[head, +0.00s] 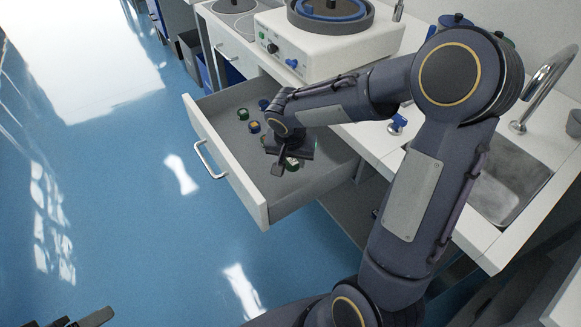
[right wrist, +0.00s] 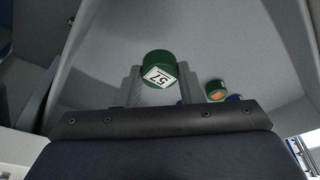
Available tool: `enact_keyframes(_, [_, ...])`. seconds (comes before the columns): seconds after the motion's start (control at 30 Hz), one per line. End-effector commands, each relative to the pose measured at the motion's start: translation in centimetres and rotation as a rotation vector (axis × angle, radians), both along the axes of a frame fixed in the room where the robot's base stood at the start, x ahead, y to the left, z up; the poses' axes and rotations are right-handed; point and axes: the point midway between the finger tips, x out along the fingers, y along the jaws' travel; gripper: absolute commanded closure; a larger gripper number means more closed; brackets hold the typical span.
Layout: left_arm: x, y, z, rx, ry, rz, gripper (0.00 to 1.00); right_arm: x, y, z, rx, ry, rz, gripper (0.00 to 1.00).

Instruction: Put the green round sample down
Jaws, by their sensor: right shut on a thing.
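The green round sample (right wrist: 158,66) with a white number label is between the two fingers of my right gripper (right wrist: 158,82), which is shut on it. In the head view my right gripper (head: 283,168) is over the right part of the open drawer (head: 237,189). The sample (head: 292,163) shows only in part there, beside the fingers. I cannot tell whether it touches the drawer floor. Part of my left gripper (head: 85,320) shows at the bottom left edge; its opening is unclear.
Several other round samples lie in the drawer, among them a green one (head: 242,114) and one with an orange top (head: 254,127). A white machine (head: 325,52) and a sink (head: 512,180) are on the counter. The near part of the drawer floor looks free.

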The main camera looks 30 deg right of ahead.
Motion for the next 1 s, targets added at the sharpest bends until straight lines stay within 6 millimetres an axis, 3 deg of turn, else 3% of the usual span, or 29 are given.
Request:
enact_keyframes(0.27, [0.0, 0.0, -0.3, 0.0, 0.0, 0.0, 0.37, 1.4, -0.4, -1.8, 0.0, 0.0, -0.001, 0.93])
enact_keyframes(0.47, [0.0, 0.0, -1.0, 0.0, 0.0, 0.0, 0.37, 1.4, -0.4, -4.6, 0.001, 0.001, 0.0, 0.93])
enact_keyframes(0.87, [0.0, 0.0, -1.5, 0.0, 0.0, 0.0, 0.37, 1.4, -0.3, -5.1, -0.001, -0.002, 0.0, 0.93])
enact_keyframes(0.9, [0.0, 0.0, -1.5, 0.0, 0.0, 0.0, 0.37, 1.4, -0.3, -5.1, 0.0, -0.002, -0.001, 0.65])
enact_keyframes(1.0, [0.0, 0.0, -1.4, 0.0, 0.0, 0.0, 0.37, 1.4, -0.3, -4.9, 0.0, -0.001, 0.0, 0.52])
